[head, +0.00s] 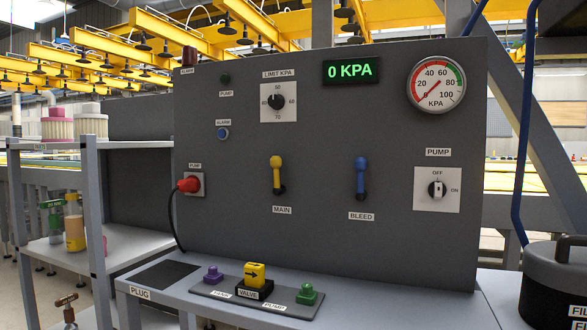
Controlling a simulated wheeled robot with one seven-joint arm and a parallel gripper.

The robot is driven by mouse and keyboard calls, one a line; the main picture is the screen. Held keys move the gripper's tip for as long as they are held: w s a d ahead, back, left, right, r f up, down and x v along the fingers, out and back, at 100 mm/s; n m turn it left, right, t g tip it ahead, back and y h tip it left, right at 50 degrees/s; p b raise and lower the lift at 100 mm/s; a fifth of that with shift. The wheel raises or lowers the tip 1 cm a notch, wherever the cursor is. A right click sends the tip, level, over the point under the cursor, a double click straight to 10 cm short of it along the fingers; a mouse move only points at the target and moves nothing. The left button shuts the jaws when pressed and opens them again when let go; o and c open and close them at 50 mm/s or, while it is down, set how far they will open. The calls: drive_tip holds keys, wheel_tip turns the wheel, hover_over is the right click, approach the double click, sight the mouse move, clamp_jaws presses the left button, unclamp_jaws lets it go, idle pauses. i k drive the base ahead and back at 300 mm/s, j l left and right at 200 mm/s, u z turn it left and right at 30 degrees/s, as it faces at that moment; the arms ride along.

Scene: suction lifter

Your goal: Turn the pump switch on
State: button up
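The pump switch (437,189) is a dark rotary knob on a white plate at the right of the grey panel (330,130). The plate reads OFF above the knob and ON to its right, and a PUMP label sits over it. The knob's white mark looks upright, toward OFF. The green display (351,70) reads 0 KPA. The round gauge (437,82) above the switch has a red needle; its exact reading is hard to tell. My gripper is not in view.
A yellow main lever (276,170) and blue bleed lever (361,173) stick out left of the switch. A red plug (189,184) with a black cable is at far left. A ledge below holds a yellow valve block (254,274). A dark drum (553,285) stands lower right.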

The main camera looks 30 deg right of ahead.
sight(437, 190)
drive_tip(key=z, duration=1.7)
drive_tip(key=k+l+u, duration=0.15)
